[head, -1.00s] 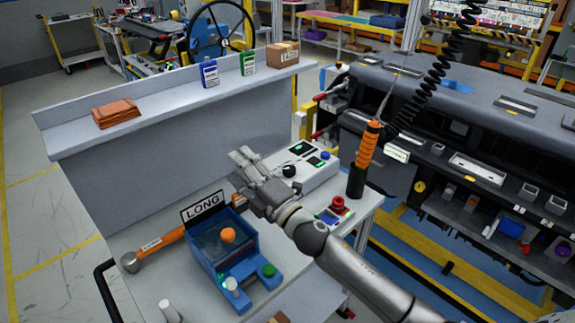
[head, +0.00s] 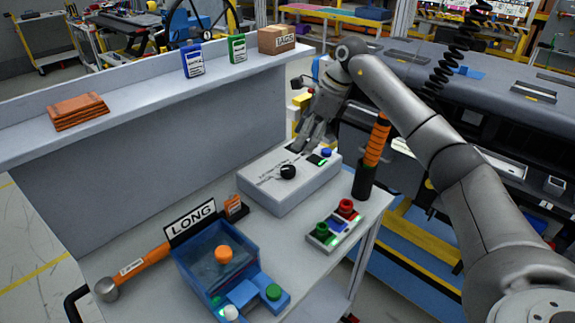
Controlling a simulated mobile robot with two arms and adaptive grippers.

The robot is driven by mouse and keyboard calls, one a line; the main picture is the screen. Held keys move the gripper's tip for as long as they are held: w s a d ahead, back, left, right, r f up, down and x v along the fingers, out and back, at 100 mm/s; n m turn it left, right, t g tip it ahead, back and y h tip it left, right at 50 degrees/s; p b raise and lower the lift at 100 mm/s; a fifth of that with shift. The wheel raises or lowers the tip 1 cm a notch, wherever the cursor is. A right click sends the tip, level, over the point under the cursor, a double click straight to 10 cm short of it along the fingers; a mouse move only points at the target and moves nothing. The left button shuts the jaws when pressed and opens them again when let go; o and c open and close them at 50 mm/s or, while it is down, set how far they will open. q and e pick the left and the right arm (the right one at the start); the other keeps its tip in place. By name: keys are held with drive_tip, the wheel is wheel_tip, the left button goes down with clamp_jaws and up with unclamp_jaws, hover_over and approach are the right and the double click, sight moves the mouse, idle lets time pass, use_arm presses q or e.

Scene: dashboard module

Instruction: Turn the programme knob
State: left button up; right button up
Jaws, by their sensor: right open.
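The black programme knob (head: 288,172) stands on the sloped top of a pale grey control box (head: 296,196) on the bench. A white mark shows beside the knob, with small print on the panel. My right gripper (head: 309,148) points down over the back of the box, behind and to the right of the knob. Its jaws are open and empty, apart from the knob. I cannot tell whether its fingertips touch the panel. They partly cover a dark display there. A green-lit switch (head: 318,160) and a blue button (head: 326,153) are close to the fingers. My left gripper is out of view.
A button box (head: 334,232) with red, blue and green buttons sits in front of the control box. An orange-handled tool (head: 375,150) stands in a black holder at right. A blue bin (head: 190,262), LONG sign (head: 191,223) and hammer (head: 140,264) are at left.

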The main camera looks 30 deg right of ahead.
sight(288, 169)
drive_tip(key=p+x, duration=0.2)
drive_tip(key=x, duration=0.8)
drive_tip(key=shift+f, duration=0.3)
drive_tip(key=c, duration=1)
drive_tip(key=m+t+h, duration=0.1)
drive_tip(key=m, duration=0.3)
drive_tip(key=shift+s+a, duration=0.1)
drive_tip(key=shift+s, duration=0.05)
drive_tip(key=shift+m+t+h, duration=0.4)
drive_tip(key=shift+m+h, duration=0.3)
drive_tip(key=shift+m, duration=1.1)
drive_tip(key=shift+a, duration=0.1)
drive_tip(key=o, duration=1)
